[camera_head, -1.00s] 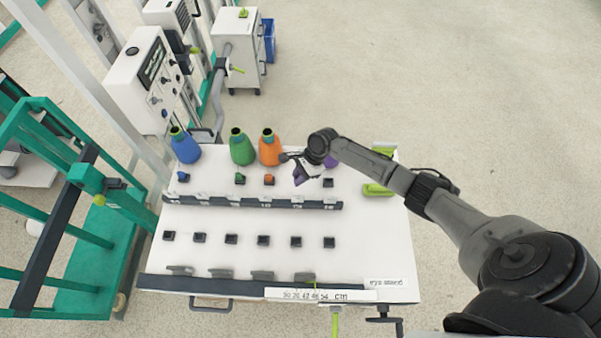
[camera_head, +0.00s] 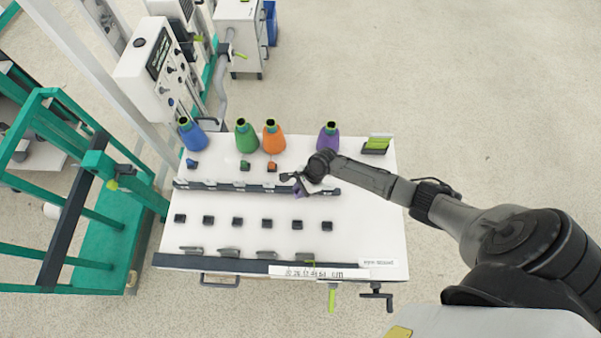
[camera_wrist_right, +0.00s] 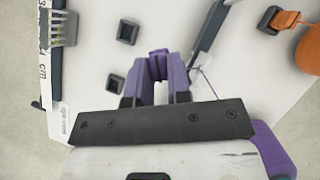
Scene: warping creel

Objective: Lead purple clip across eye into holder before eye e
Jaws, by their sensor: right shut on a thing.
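The purple clip (camera_head: 298,194) is held by my right gripper (camera_head: 300,185), at the right part of the dark eye rail (camera_head: 225,187) in the head view. In the right wrist view the clip (camera_wrist_right: 158,63) sits between the two fingers of my right gripper (camera_wrist_right: 158,85), on the front-row side of the rail (camera_wrist_right: 209,42). A front row of dark square holders (camera_head: 237,223) lies before the rail; two holders (camera_wrist_right: 128,31) show in the wrist view. The purple cone (camera_head: 328,137) stands behind the rail. Eye letters are too small to read. My left gripper is out of view.
Blue (camera_head: 191,134), green (camera_head: 246,137) and orange (camera_head: 274,137) cones stand along the back edge, with blue, green and orange (camera_head: 272,167) clips before them. A green-and-dark block (camera_head: 376,145) lies at back right.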

